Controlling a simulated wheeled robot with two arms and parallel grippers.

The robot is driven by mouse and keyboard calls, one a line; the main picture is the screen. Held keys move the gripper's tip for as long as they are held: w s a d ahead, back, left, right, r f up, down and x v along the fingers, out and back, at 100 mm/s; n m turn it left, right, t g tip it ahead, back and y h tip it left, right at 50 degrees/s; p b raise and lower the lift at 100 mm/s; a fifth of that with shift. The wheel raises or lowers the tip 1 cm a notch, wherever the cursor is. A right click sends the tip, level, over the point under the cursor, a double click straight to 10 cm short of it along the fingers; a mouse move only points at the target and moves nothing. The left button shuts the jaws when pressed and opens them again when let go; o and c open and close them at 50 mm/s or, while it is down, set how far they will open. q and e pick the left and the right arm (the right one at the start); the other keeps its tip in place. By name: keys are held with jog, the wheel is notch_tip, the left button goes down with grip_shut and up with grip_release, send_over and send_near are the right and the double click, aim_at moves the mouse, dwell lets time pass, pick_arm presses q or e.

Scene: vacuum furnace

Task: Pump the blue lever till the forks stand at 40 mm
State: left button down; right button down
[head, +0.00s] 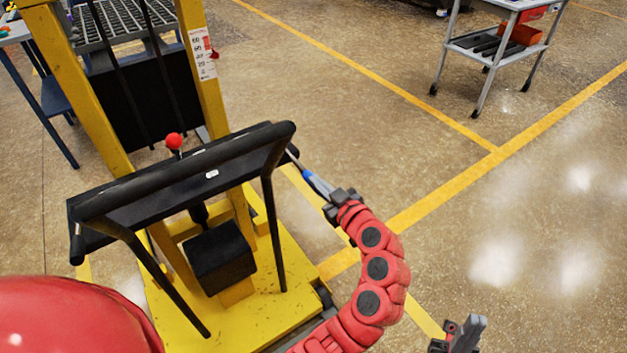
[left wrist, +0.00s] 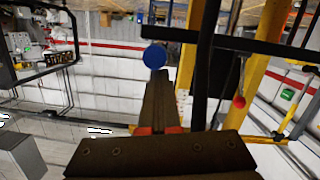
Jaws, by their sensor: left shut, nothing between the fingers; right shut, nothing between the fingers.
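The yellow stacker's blue lever (head: 316,182) slants out from the right of the black handlebar (head: 190,172) on a silver rod. In the left wrist view the lever's blue round end (left wrist: 154,57) shows just past the fingertips. My left gripper (head: 334,203) is shut and empty at the lower end of the lever; I cannot tell whether it touches. My right gripper (head: 466,332) is shut and empty at the lower right, apart from everything. The scale (head: 202,60) on the mast has a red pointer (head: 213,54) near its middle numbers; the exact reading is too small. I cannot make out the forks.
A red knob (head: 174,141) stands behind the handlebar. The yellow base (head: 240,318) lies below it. A black grated surface (head: 120,20) is behind the mast. A grey cart (head: 490,47) stands at the back right. The floor to the right is clear.

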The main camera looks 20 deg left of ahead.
pick_arm(q)
notch_tip(320, 180, down, 7)
jog(key=t+y+b, duration=0.1)
jog(key=y+b, duration=0.1)
jog(key=b, duration=0.9)
jog(key=shift+a+r+t, duration=0.15)
jog(key=shift+r+t, duration=0.05)
jog(key=shift+t, duration=0.2)
